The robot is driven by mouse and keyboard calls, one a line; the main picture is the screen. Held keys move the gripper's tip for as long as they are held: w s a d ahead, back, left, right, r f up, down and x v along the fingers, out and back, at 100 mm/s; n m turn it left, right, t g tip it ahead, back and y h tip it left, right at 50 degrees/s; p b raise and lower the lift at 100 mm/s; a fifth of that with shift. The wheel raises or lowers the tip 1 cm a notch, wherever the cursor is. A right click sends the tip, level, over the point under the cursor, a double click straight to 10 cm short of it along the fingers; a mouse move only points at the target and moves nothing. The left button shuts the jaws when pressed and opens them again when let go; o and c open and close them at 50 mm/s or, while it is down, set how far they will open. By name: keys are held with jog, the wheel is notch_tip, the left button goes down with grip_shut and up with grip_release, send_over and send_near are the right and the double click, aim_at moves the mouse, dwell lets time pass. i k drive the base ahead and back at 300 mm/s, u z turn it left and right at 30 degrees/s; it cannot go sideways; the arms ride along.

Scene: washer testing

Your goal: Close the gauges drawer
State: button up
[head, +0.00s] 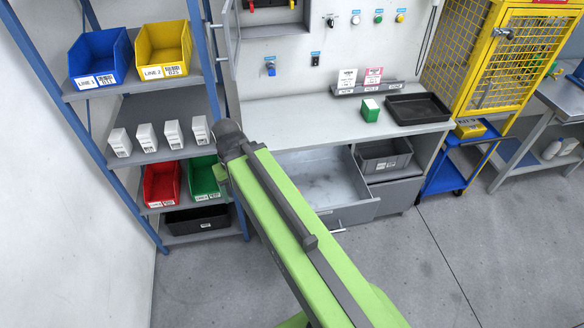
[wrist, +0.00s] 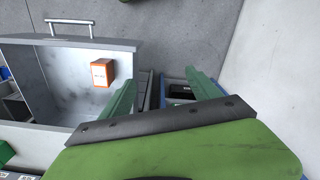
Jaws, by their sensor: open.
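An open grey drawer (head: 318,176) is pulled out from under the workbench, with a light bar handle (head: 338,230) on its front; no name on it can be read. My arm hides its left part in the head view. In the wrist view the drawer (wrist: 60,75) lies at left, with its handle (wrist: 70,22) at the top. An orange and white box (wrist: 103,71) sits inside it. My gripper (wrist: 162,78) is open and empty, to the right of the drawer and beside its side wall, not on the handle. My gripper is hidden in the head view.
A blue shelf rack (head: 148,155) with bins stands at left, close to my arm. The bench top (head: 290,125) holds a green box (head: 370,110) and a black tray (head: 418,107). A grey bin (head: 384,160) is right of the drawer. Floor in front is clear.

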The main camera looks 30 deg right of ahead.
aim_at(330, 180)
jog(key=z, duration=0.55)
jog(key=k, duration=1.25)
jog(key=u, duration=0.6)
jog(key=i, duration=1)
jog(key=u, duration=0.05)
